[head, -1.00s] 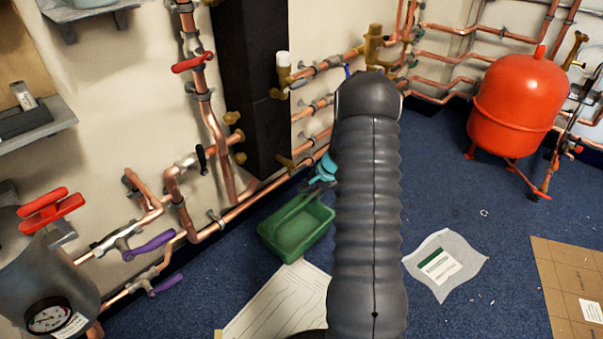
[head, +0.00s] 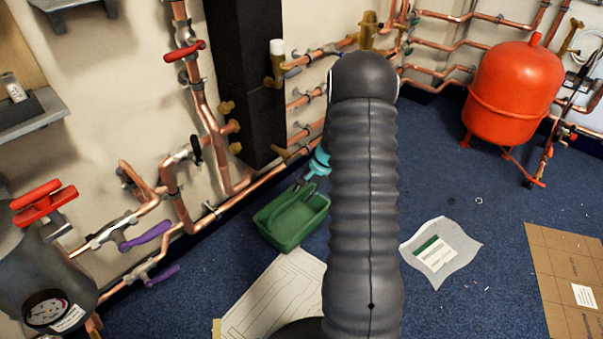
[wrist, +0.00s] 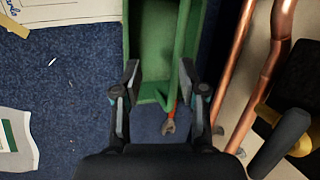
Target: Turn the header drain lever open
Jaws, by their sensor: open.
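My gripper (head: 300,186) shows in the head view as a small teal-and-dark end left of my arm, over the green tote; the arm hides part of it. In the wrist view my gripper (wrist: 160,84) is open, with nothing between its fingers. Candidate levers in the head view are a black lever (head: 196,150), two purple levers (head: 146,236) and (head: 163,275), and a red lever (head: 184,51) on the copper pipes. No label shows which is the header drain lever. In the wrist view a dark grey handle-like part (wrist: 281,145) sits beside brass at the lower right, apart from the gripper.
The green tote (head: 297,239) stands on the blue carpet below the gripper. An adjustable wrench (wrist: 169,122) shows near the tote's end. Copper pipes (wrist: 237,75) and a black column (head: 247,125) line the wall.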

